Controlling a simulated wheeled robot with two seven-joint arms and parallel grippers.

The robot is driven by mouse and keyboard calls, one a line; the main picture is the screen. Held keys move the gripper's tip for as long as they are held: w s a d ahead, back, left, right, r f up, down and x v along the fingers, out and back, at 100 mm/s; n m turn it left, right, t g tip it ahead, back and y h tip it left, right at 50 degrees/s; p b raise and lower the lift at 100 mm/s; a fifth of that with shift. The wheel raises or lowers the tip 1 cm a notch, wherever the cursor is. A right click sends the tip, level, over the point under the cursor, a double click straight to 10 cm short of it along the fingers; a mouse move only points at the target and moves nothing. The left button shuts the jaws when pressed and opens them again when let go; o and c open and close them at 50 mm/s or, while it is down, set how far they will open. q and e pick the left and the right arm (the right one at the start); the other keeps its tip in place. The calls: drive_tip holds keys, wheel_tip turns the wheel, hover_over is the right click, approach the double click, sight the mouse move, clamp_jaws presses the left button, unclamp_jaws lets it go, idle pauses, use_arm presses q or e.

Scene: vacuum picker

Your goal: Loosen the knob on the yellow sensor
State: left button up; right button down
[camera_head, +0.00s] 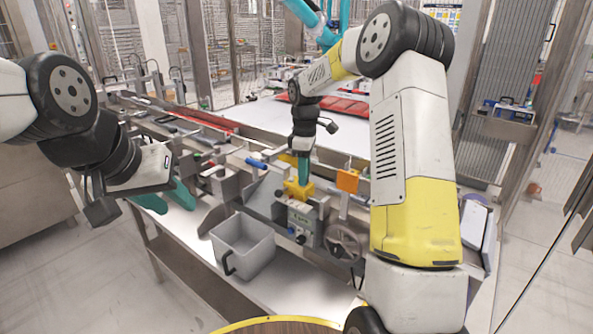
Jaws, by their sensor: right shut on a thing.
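The yellow sensor (298,190) sits on top of the grey control box on the machine, near the middle of the view. My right gripper (303,181) points straight down, with its teal fingers shut at the top of the yellow sensor. The knob is hidden by the fingers and too small to make out. My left gripper (167,201) is at the left, well away from the sensor. Its teal fingers are spread apart with nothing between them.
An orange sensor (347,181) stands just right of the yellow one. A grey control box (302,222) with knobs and a handwheel (344,243) are below. An open grey bin (243,246) hangs in front. Rails and brackets run along the machine to the left.

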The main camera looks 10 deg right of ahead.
drive_tip(key=n, duration=0.7)
drive_tip(key=shift+w, duration=0.1)
idle(0.6)
drive_tip(key=c, duration=1.1)
unclamp_jaws()
drive_tip(key=shift+r, duration=0.1)
wheel_tip(320, 180, up, 7)
drive_tip(key=shift+r, duration=0.35)
